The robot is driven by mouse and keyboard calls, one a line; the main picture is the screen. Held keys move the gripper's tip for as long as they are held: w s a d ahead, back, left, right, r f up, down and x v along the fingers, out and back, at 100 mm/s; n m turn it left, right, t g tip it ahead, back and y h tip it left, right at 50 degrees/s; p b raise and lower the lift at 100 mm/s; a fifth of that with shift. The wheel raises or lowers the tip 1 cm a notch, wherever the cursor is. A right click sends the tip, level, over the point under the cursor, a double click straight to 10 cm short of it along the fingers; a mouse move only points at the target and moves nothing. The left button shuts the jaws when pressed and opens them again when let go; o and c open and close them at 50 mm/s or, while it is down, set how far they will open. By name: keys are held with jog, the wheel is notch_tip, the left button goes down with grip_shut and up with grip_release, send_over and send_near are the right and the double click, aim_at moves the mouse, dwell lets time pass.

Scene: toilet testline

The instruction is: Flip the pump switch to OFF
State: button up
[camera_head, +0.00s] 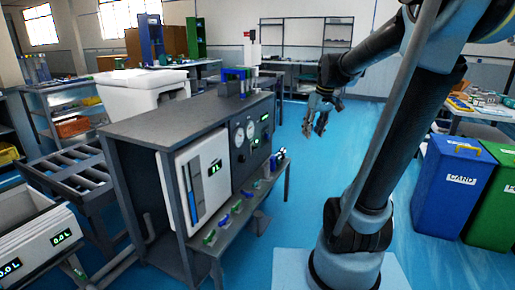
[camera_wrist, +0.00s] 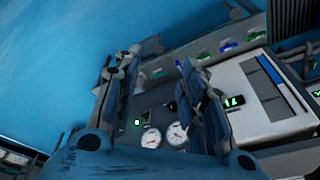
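The dark control panel (camera_head: 251,133) on the test bench has two round gauges and small green displays. In the wrist view, the panel's gauges (camera_wrist: 164,136) and a small green light (camera_wrist: 137,122) show between my gripper's fingers. I cannot clearly make out the pump switch or its position; small dark parts (camera_wrist: 170,107) near the gauges are too blurred to identify. My gripper (camera_head: 315,127) hangs in the air to the right of the panel, apart from it. In the wrist view, my gripper (camera_wrist: 160,62) has its two fingers spread, with nothing between them.
A white panel with a green display (camera_head: 203,185) adjoins the control panel. A low shelf (camera_head: 245,205) with several coloured valves runs along the bench front. Blue (camera_head: 452,187) and green bins stand at right. Blue floor (camera_head: 305,190) is clear between bench and my base.

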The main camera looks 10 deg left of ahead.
jog(key=w+a+f+n+y, duration=0.15)
jog(key=w+a, duration=0.25)
jog(key=w, duration=0.7)
jog(key=w+a+f+n, duration=0.1)
jog(key=w+a+n, duration=0.3)
jog(key=w, duration=0.6)
jog(key=w+a+f+n+y, duration=0.15)
jog(key=w+a, duration=0.35)
jog(key=w, duration=0.6)
jog(key=w+a+f+n, duration=0.2)
jog(key=w+a+f, duration=0.5)
jog(key=w+f, duration=0.25)
jog(key=x, duration=1.6)
jog(key=shift+d, duration=0.1)
grip_shut()
